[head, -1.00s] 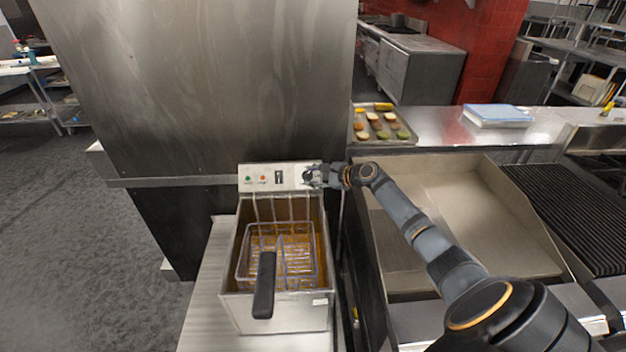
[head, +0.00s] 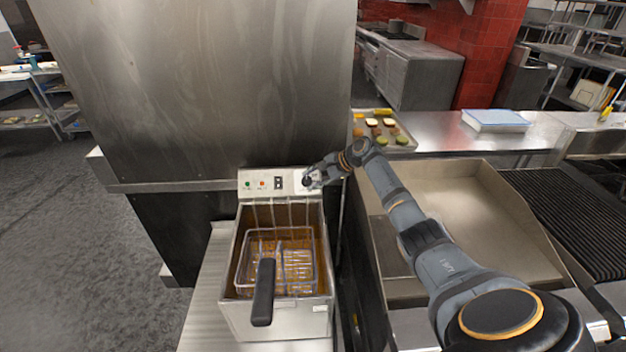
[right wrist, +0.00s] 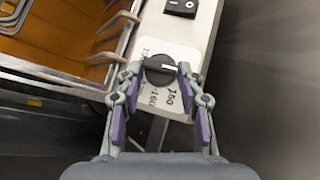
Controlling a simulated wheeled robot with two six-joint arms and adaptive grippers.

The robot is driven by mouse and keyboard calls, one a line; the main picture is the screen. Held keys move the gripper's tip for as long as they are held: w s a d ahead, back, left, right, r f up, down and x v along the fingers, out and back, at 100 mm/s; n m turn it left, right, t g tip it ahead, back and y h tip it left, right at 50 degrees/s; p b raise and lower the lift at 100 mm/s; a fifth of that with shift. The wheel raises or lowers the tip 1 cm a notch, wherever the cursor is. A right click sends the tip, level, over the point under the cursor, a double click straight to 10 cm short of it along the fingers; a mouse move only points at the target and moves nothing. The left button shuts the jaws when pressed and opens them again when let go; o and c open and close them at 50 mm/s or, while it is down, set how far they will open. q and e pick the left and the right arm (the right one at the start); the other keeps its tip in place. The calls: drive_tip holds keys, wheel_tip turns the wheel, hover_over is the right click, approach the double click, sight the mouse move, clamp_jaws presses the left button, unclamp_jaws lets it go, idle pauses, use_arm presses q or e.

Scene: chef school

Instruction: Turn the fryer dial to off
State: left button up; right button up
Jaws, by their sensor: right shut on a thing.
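The fryer (head: 277,322) stands on a steel counter, with a wire basket in its oil and a light control panel (head: 252,185) at its back. The fryer dial is a black round knob at the panel's right end; it shows clearly in the right wrist view (right wrist: 159,69), with a white pointer line and printed numbers around it. My right gripper (head: 308,181) is at the dial, its fingers on both sides of the knob and shut on it in the right wrist view (right wrist: 158,88). In the head view the gripper hides part of the dial. My left gripper is not in view.
A black rocker switch (right wrist: 183,6) and green and red lights sit on the panel left of the dial. The basket's black handle (head: 263,292) points forward. A griddle (head: 470,215) lies to the right, with a food tray (head: 404,146) behind. A tall steel cabinet (head: 200,80) stands behind the fryer.

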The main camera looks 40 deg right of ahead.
drive_tip(key=shift+w+r, duration=0.15)
drive_tip(key=shift+r, duration=0.15)
drive_tip(key=o, duration=0.9)
drive_tip(key=shift+o, duration=1)
drive_tip(key=shift+f, duration=0.2)
drive_tip(key=shift+d, duration=0.1)
drive_tip(key=v, duration=1.2)
